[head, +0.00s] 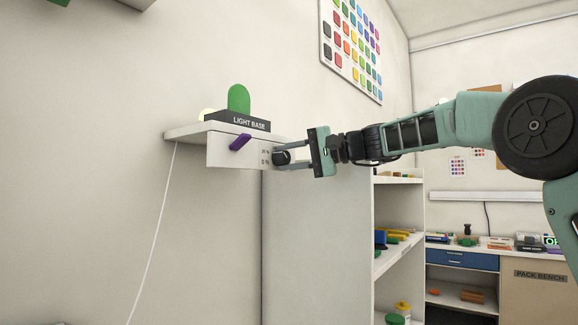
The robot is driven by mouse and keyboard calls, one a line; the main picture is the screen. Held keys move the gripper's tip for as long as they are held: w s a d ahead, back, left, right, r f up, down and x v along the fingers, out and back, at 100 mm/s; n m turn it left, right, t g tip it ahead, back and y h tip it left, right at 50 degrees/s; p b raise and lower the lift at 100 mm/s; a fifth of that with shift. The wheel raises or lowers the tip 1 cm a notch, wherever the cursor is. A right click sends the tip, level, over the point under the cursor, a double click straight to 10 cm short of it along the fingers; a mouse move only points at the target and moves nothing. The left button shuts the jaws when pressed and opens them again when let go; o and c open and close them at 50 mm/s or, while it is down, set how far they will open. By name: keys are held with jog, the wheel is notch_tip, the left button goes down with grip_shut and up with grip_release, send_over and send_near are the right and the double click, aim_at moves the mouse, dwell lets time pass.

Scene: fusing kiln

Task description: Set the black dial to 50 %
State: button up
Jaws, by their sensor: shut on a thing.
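The black dial (281,158) is on the right part of the white front panel (222,150) under a wall shelf. My gripper (288,157) reaches in from the right and is shut on the dial, with its fingers at the dial's sides. Small percent markings (265,157) show just left of the dial. The dial's pointer and exact setting cannot be read, as the fingers cover part of it.
A purple handle (240,142) sticks out of the same panel, left of the dial. Above it, a dark "LIGHT BASE" block (245,122) with a green rounded piece (238,98) stands on the shelf. A white shelving unit (398,240) stands below my arm.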

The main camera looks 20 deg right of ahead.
jog(key=m+b, duration=0.1)
jog(key=m+y+b, duration=0.1)
jog(key=m, duration=0.1)
jog(key=m+b, duration=0.2)
jog(key=shift+d+f+t+y, duration=0.15)
jog(key=shift+f+t+y, duration=0.2)
jog(key=shift+t+y, duration=0.05)
jog(key=shift+r+m+t+y+b, duration=0.1)
jog(key=shift+m+t+y+b, duration=0.45)
jog(key=shift+m+b, duration=1.2)
jog(key=shift+m+t+p, duration=0.3)
jog(key=shift+m+t, duration=0.05)
jog(key=shift+m, duration=0.1)
jog(key=o, duration=1)
jog(key=shift+c, duration=0.2)
jog(key=b+v, duration=0.3)
jog(key=v, duration=1.4)
jog(key=shift+d+r+b, duration=0.15)
jog(key=shift+r+b, duration=0.1)
jog(key=shift+b, duration=0.15)
jog(key=shift+s, duration=0.1)
